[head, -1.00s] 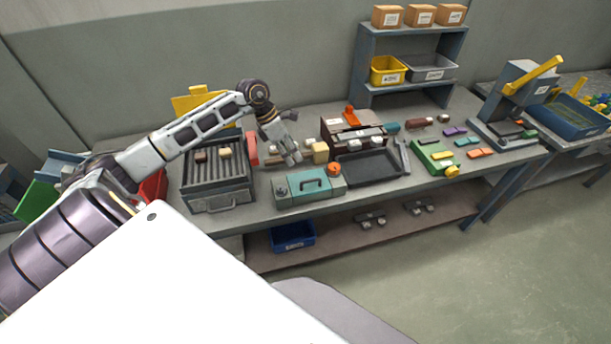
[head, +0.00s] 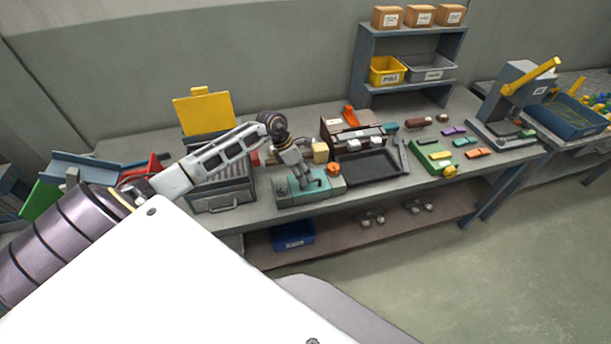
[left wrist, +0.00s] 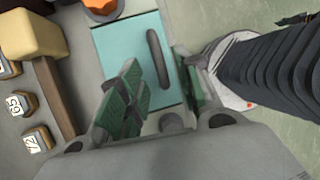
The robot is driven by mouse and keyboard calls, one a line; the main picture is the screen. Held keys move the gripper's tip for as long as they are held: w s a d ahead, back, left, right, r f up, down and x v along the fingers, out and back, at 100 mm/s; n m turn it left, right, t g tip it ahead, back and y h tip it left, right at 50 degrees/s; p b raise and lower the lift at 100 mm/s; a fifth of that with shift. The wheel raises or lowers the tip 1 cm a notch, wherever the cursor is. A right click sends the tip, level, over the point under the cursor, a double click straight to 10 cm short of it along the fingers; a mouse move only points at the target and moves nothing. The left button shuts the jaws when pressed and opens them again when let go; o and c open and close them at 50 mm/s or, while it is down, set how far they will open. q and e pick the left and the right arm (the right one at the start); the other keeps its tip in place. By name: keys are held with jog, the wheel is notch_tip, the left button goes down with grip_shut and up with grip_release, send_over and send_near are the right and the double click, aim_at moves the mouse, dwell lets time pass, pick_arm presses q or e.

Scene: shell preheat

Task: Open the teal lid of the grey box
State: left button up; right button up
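The grey box (head: 312,201) stands at the table's front edge, its teal lid (head: 284,187) lying closed. In the left wrist view the teal lid (left wrist: 118,48) shows from above, with a dark bar handle (left wrist: 157,58) along it. My left gripper (head: 312,186) is low over the lid and hides part of it and the handle. In the left wrist view its green-padded fingers (left wrist: 157,72) are apart, one on each side of the handle. I cannot tell whether they touch it. My right gripper is not in view.
An orange knob (head: 334,169) sits at the box's right end. A ribbed grey tray (head: 224,188) stands to the left, a black tray (head: 370,168) to the right. A tan block (head: 320,151) is just behind. A blue bin (head: 293,236) is on the shelf below.

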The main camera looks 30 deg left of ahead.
pick_arm(q)
jog(key=shift+x, duration=0.9)
jog(key=shift+c, duration=0.4)
grip_shut()
